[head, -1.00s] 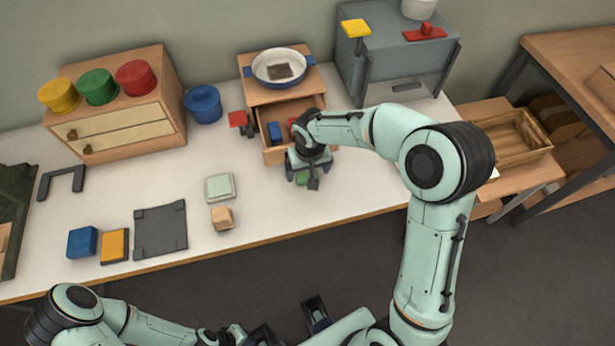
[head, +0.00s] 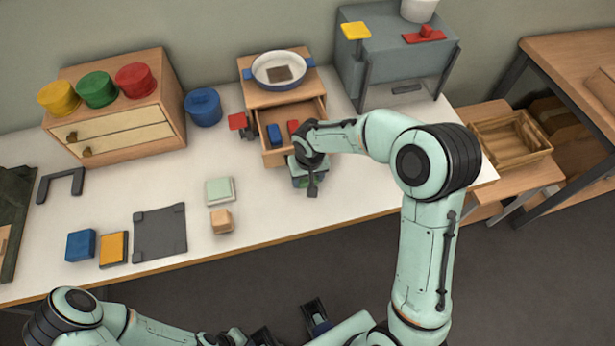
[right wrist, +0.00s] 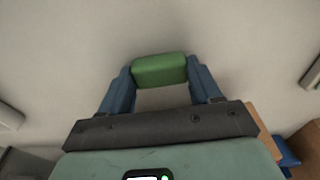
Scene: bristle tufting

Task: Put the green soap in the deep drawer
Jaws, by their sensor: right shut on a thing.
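The green soap (right wrist: 160,70) is a rounded green block between the blue fingers of my right gripper (right wrist: 160,82). In the head view my right gripper (head: 304,178) is shut on it just in front of the open wooden drawer (head: 274,158), low over the white table. Only a little green shows there; whether the soap touches the table is unclear. The drawer is pulled out of a small wooden cabinet and holds a blue block (head: 274,134) and a red block (head: 293,127). My left gripper (head: 290,326) is at the bottom edge, fingers apart, seemingly empty.
A blue-rimmed pan (head: 279,70) stands on the small cabinet. A red-topped piece (head: 238,121) is beside the drawer's left side. A pale green block (head: 220,190) and a tan block (head: 221,221) lie to the left. The table's front right is clear.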

